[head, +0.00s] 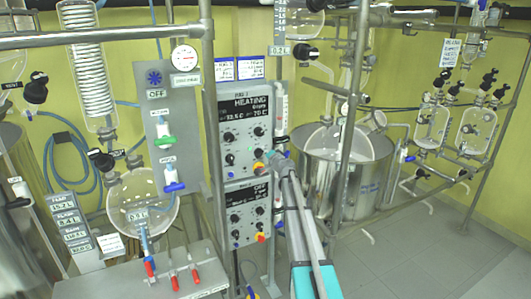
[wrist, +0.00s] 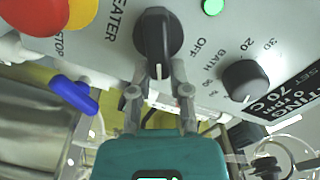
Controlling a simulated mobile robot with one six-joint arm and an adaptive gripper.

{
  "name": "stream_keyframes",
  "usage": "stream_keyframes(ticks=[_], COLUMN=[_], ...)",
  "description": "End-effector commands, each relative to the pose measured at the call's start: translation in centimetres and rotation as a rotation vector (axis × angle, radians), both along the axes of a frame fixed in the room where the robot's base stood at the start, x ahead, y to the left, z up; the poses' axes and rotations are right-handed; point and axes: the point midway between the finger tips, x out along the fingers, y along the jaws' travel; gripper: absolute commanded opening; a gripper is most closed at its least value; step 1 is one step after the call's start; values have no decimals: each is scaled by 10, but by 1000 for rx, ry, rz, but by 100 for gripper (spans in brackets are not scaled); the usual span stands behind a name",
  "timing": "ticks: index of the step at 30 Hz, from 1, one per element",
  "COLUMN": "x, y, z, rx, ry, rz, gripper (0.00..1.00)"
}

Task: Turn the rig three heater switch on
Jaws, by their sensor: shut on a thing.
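The heater switch (wrist: 157,38) is a black knob with a white pointer line on the upper control panel, shown upside down in the wrist view. My gripper (wrist: 160,82) is shut on the knob, with one finger on each side of its grip bar. The pointer line lies between the fingers, away from the word OFF. A green lamp (wrist: 212,6) beside the knob is lit. In the head view the upper panel (head: 246,125) has a display reading HEATING and 70 C.
A second panel (head: 248,215) reading OFF sits just below. A red and yellow stop button (wrist: 40,12) and a bath knob (wrist: 245,80) flank the heater knob. A blue-handled valve (wrist: 73,95) is near my gripper. A steel vessel (head: 370,165) stands right of the panels.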

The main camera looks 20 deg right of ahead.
Motion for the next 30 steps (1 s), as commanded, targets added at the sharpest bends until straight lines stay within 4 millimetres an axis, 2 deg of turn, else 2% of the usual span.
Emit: stream_keyframes(ticks=[9, 10, 15, 30], x=[2, 2, 1, -4], y=[1, 1, 1, 0], z=[0, 0, 0, 0], rx=[6, 6, 5, 3], ry=[-1, -1, -1, 0], rz=[3, 3, 3, 0], gripper=[0, 26, 58, 59])
